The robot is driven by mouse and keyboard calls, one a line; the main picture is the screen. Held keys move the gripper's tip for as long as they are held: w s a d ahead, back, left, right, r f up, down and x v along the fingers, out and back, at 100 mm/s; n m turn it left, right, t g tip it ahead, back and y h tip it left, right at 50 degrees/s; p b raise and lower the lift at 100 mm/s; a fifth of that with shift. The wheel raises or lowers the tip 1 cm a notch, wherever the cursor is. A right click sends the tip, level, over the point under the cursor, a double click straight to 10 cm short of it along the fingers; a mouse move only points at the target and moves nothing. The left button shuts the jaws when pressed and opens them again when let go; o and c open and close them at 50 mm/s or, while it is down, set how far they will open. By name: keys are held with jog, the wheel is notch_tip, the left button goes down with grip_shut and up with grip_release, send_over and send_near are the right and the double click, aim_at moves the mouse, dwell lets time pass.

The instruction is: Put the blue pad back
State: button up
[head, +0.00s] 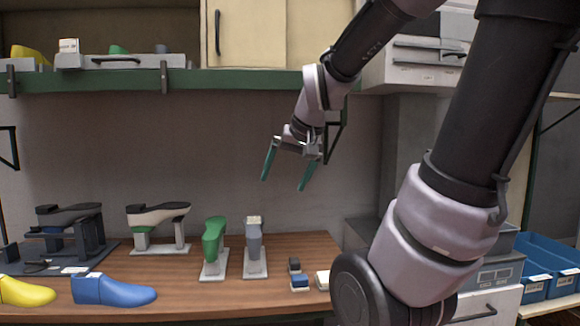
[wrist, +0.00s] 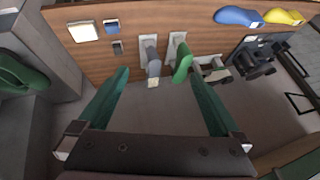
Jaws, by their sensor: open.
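The small blue pad (head: 299,281) lies on the wooden bench (head: 190,298), toward its right part. A dark block (head: 294,264) sits just behind it and a cream block (head: 322,280) to its right. In the wrist view the blue pad (wrist: 111,26) shows near the top, with the cream block (wrist: 83,31) to its left. My gripper (head: 284,183) is open and empty, with green fingers, high above the back of the bench. It is well apart from the pad. In the wrist view the gripper (wrist: 158,72) has nothing between its fingers.
Grey and green shoe lasts (head: 214,245) stand on supports left of the pad. Blue and yellow lasts (head: 113,290) lie at the front left. A green-edged shelf (head: 180,80) runs above. Blue bins (head: 535,285) stand far right.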

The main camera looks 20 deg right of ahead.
jog(key=s+a+r, duration=0.2)
jog(key=s+r, duration=0.1)
jog(key=s, duration=0.4)
jog(key=shift+s+r+y, duration=0.35)
jog(key=shift+y, duration=0.05)
